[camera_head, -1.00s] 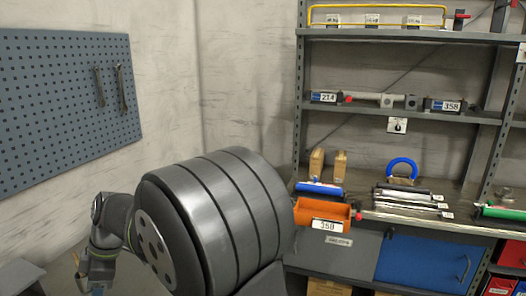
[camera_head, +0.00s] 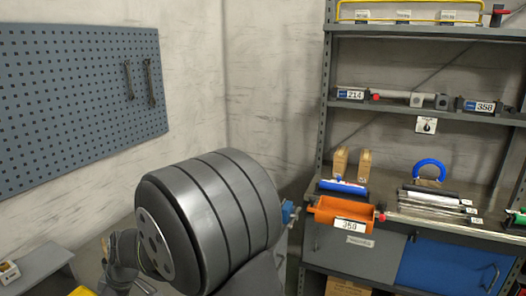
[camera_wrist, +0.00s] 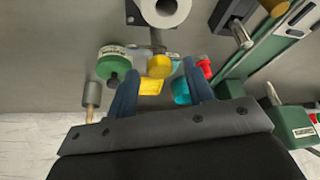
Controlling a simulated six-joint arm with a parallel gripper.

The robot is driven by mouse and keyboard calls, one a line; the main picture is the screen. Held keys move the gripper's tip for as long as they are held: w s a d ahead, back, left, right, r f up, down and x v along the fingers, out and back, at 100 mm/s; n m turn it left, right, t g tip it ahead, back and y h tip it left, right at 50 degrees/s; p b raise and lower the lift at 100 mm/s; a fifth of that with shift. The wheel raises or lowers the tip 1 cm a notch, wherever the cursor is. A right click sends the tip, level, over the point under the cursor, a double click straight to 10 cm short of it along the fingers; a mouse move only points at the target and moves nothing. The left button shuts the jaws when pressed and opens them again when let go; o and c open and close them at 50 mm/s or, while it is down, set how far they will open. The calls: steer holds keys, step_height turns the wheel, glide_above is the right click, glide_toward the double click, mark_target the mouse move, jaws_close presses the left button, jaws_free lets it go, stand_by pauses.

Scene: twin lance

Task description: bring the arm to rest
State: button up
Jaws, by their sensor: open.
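My gripper (camera_wrist: 160,68) shows in the wrist view with its two dark blue fingers apart. A yellow round part (camera_wrist: 160,66) and a yellow block (camera_wrist: 150,87) appear in the gap between the fingers, beyond them; I cannot tell their distance, and no grip shows. In the head view my large grey arm link fills the lower middle, and the gripper itself is not discernible there.
Wrist view: a green-and-white round part (camera_wrist: 114,62), a cyan part (camera_wrist: 181,91) and a green block (camera_wrist: 292,127) lie around the fingers. Head view: a shelf rack holds an orange bin (camera_head: 342,213) above a blue cabinet door (camera_head: 445,265); a pegboard (camera_head: 75,100) hangs left.

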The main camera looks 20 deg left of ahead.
steer(key=shift+s+m+t+y, duration=0.15)
steer(key=shift+m+t, duration=0.4)
steer(key=shift+m, duration=0.85)
steer(key=shift+s+m+t+y, duration=0.15)
steer(key=shift+m+t, duration=0.4)
steer(key=shift+m, duration=0.85)
steer(key=shift+s+m+t+h, duration=0.1)
steer(key=shift+m+t+h, duration=0.3)
steer(key=shift+m, duration=1)
steer(key=shift+s+m+t+h, duration=0.1)
steer(key=shift+m+t, duration=0.5)
steer(key=shift+m, duration=0.8)
steer(key=shift+m, duration=0.4)
